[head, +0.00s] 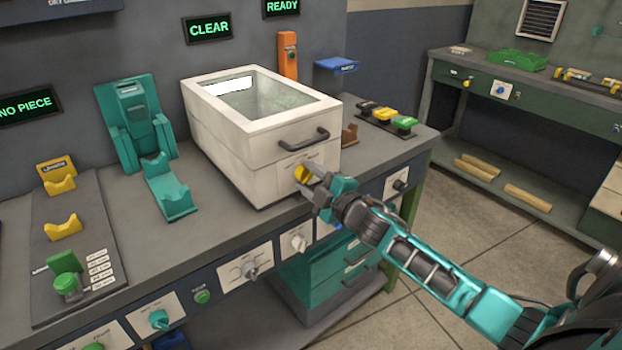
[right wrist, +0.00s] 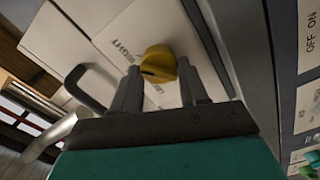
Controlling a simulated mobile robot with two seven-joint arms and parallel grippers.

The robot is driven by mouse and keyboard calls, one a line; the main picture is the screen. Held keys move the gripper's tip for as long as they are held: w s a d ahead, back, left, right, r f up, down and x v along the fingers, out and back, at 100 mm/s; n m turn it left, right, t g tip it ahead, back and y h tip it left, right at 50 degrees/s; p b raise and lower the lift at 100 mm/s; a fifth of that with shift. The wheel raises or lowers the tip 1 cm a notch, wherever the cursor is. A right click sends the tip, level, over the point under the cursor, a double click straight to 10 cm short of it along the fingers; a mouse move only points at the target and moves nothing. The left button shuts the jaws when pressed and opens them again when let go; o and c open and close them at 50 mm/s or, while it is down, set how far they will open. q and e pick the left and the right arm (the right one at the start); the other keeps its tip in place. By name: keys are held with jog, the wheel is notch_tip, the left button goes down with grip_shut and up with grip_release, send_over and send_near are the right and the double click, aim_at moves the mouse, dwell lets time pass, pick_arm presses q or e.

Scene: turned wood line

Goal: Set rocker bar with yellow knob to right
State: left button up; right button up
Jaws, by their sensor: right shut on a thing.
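The yellow knob (head: 302,174) sits on a pale plate on the front of a white box (head: 240,143) with a glass lid. In the right wrist view the yellow knob (right wrist: 158,64) stands between my right gripper's fingers, next to a plate (right wrist: 135,38) lettered "RIGHT"; the other label is partly hidden. My right gripper (head: 308,180) is shut on the knob; it also shows in the right wrist view (right wrist: 160,88). The rocker bar itself is not clearly distinguishable. My left gripper is not in view.
A dark handle (head: 303,140) juts out above the knob. The bench front below carries several other knobs, including a white one (head: 298,243). A teal stand (head: 135,125) is left of the box. Open floor lies right of the bench.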

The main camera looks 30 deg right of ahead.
jog(key=o, duration=1.1)
jog(key=shift+c, duration=0.2)
jog(key=s+d, duration=0.1)
jog(key=s, duration=1.1)
jog(key=shift+s, duration=0.4)
jog(key=s+a+f+m+g, duration=0.3)
jog(key=s+a+f+m, duration=0.2)
jog(key=a+f, duration=0.4)
jog(key=s+a+f+m+g+y, duration=0.1)
jog(key=s+a+f+m+g, duration=0.3)
jog(key=a+f, duration=0.5)
jog(key=s+f+m, duration=0.1)
jog(key=s+m, duration=0.1)
jog(key=s, duration=0.1)
jog(key=shift+s, duration=0.25)
